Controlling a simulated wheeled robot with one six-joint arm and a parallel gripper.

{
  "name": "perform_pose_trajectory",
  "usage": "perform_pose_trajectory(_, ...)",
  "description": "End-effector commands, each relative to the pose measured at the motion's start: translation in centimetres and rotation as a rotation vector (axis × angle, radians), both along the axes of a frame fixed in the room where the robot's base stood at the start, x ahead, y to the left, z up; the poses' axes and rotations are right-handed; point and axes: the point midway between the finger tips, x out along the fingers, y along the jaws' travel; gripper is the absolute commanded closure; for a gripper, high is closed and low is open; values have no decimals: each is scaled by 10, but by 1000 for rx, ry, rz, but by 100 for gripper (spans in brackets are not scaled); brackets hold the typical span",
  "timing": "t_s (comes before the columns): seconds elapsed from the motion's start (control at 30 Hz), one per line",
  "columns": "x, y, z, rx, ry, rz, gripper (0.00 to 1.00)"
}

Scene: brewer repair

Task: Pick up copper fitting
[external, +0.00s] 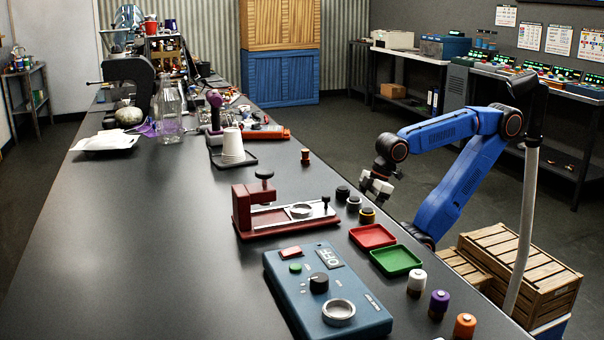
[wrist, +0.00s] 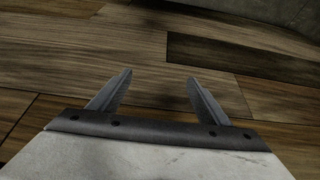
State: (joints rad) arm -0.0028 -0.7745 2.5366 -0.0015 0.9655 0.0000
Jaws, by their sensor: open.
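A small copper-brown cylinder (external: 305,157), which looks like the copper fitting, stands on the dark bench near its right edge, beyond the red clamp fixture. My gripper (external: 377,188) hangs off the bench's right side, nearer the camera than the copper piece and to its right. It is clear of the bench top. In the wrist view my gripper (wrist: 160,76) has its two fingers spread with nothing between them.
Three dark caps (external: 353,203) stand at the bench edge near my gripper. A red clamp fixture (external: 250,229), red tray (external: 373,236), green tray (external: 396,260) and blue control box (external: 290,270) lie nearer. White cups (external: 233,144) stand left of the copper piece. Wooden crates (external: 530,270) sit at right.

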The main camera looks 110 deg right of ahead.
Motion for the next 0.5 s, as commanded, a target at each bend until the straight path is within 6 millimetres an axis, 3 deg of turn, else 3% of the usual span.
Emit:
perform_pose_trajectory(0.03,0,0,0,0,0,0,43)
perform_pose_trajectory(0.1,0,0,0,0,0,0,52)
perform_pose_trajectory(0.37,0,0,1,1,1,-2,52)
perform_pose_trajectory(0.5,4,-2,18,8,26,-35,52)
